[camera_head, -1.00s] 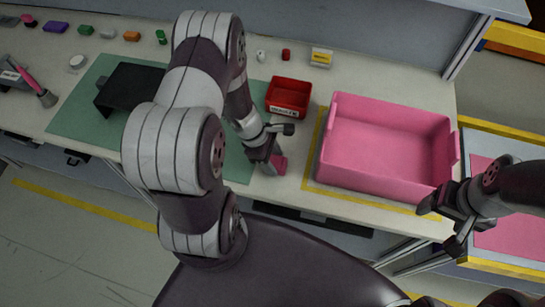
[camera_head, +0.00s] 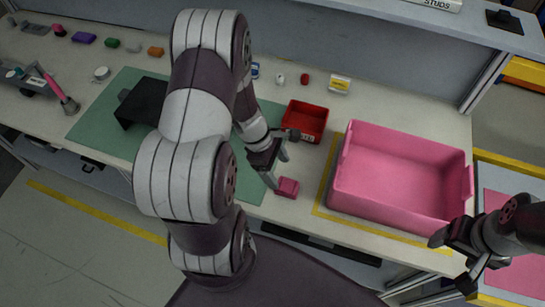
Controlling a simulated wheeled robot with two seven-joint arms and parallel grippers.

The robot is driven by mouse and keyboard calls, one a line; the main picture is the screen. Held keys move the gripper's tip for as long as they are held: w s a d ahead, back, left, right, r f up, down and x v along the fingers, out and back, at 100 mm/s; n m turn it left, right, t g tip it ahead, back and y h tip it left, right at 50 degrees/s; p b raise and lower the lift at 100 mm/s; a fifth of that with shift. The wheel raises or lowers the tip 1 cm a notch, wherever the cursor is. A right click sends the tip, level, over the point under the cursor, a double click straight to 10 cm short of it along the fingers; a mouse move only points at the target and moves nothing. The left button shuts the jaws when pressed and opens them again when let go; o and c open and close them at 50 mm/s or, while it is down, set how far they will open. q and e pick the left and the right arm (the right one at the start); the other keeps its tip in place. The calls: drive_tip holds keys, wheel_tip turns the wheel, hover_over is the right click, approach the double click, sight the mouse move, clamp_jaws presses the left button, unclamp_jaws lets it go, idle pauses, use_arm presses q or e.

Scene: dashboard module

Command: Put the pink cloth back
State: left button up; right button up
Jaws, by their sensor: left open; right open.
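The pink cloth (camera_head: 288,187) is a small folded block on the worktop, between the green mat and the pink bin. My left gripper (camera_head: 278,171) is open just above and left of it, its fingers pointing down; nothing shows between them. I cannot tell whether a fingertip touches the cloth. My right gripper (camera_head: 454,262) is open and empty, at the front right corner of the pink bin.
The large pink bin (camera_head: 398,214) stands inside yellow tape. A small red bin (camera_head: 306,121) sits behind the cloth. A black stand (camera_head: 145,103) is on the green mat (camera_head: 90,125). Small coloured items line the back. A pink-topped surface (camera_head: 520,275) lies at right.

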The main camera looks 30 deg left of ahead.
use_arm(q)
drive_tip(key=s+d+r+m+y, duration=0.1)
drive_tip(key=d+r+m+y, duration=0.1)
drive_tip(key=r+m, duration=0.5)
drive_tip(key=s+d+r+m+y, duration=0.2)
drive_tip(key=r+m, duration=0.4)
drive_tip(key=m, duration=0.8)
drive_tip(key=shift+s+d+r, duration=0.25)
drive_tip(key=shift+d+r, duration=0.15)
drive_tip(key=shift+d, duration=0.4)
